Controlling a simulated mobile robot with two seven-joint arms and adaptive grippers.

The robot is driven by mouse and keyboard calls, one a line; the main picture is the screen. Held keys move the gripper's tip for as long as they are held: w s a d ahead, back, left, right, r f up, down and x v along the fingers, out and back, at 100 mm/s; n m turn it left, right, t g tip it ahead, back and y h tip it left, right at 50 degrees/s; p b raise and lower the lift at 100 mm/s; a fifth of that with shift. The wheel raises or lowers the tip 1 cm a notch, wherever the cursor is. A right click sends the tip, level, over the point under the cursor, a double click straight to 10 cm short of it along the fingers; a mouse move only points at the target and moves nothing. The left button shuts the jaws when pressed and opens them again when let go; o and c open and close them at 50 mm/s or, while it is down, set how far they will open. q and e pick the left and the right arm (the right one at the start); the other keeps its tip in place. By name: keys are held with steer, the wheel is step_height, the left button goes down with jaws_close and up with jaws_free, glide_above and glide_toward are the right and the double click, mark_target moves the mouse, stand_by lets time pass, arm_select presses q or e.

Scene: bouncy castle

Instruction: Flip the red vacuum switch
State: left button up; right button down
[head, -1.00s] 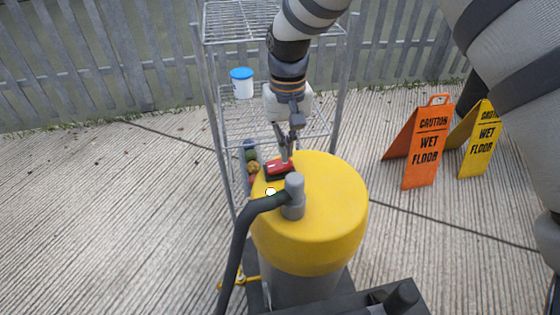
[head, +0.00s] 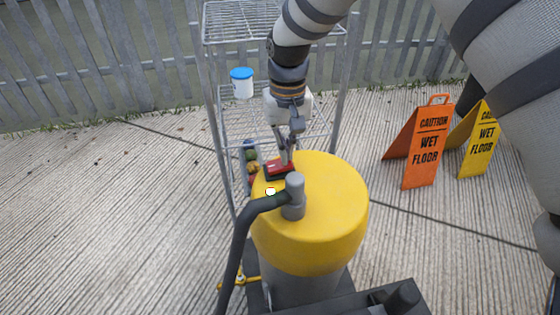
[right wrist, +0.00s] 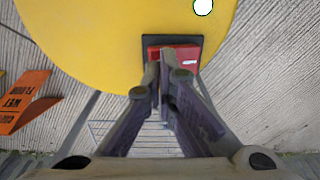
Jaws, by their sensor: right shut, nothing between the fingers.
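The yellow-topped vacuum (head: 335,205) stands upright in the middle of the head view. Its red switch (head: 281,168) sits in a black frame on the far left part of the yellow lid. In the right wrist view the red switch (right wrist: 187,54) is partly hidden by the fingers. My right gripper (head: 287,163) comes down from above with its fingers shut and empty. Its tips (right wrist: 160,62) are at the switch's edge; I cannot tell whether they touch it. My left gripper is not in view.
A black hose (head: 240,240) runs from the grey connector (head: 293,196) on the lid. A wire rack (head: 225,110) holding a blue-lidded tub (head: 242,83) stands behind. An orange sign (head: 425,145) and a yellow wet-floor sign (head: 480,140) stand at right. The concrete at left is clear.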

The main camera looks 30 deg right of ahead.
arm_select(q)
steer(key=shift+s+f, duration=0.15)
arm_select(e)
steer(key=shift+f, duration=0.8)
steer(key=shift+r+p, duration=0.9)
steer(key=shift+r, duration=2.7)
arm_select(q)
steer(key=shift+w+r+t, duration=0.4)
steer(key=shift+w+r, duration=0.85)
